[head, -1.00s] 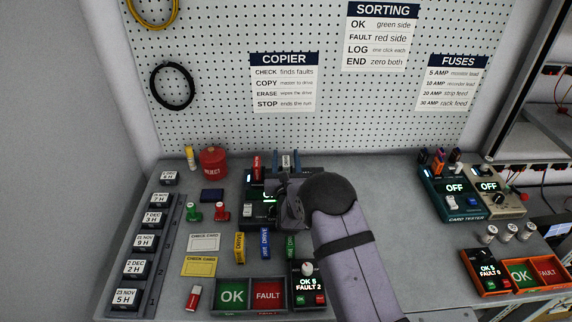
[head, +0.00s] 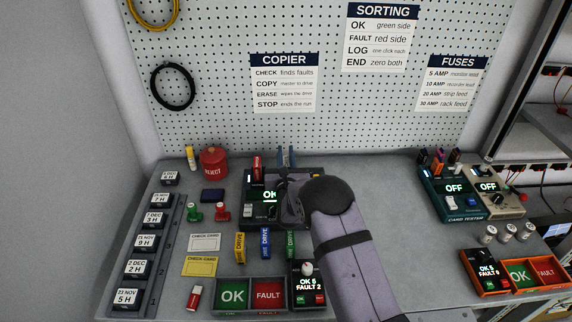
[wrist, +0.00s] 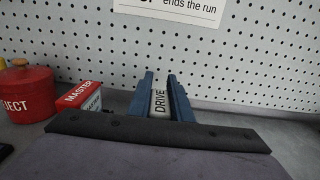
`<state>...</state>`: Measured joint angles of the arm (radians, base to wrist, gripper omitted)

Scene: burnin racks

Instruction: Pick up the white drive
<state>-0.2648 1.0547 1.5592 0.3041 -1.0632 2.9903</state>
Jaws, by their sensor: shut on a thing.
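The white drive (wrist: 159,103), marked DRIVE, is between the two blue fingers of my gripper (wrist: 160,77) in the wrist view. The gripper is shut on it. In the head view my gripper (head: 287,154) is at the back of the copier (head: 250,209), its fingers pointing toward the pegboard. The drive is hard to make out there. The copier's screen reads OK and is partly hidden by my wrist.
A red MASTER drive (head: 257,165) stands at the copier's back left, near a red REJECT can (head: 214,163). Yellow (head: 240,246), blue (head: 265,243) and green (head: 290,244) drives lie in front. The pegboard (head: 215,105) rises behind.

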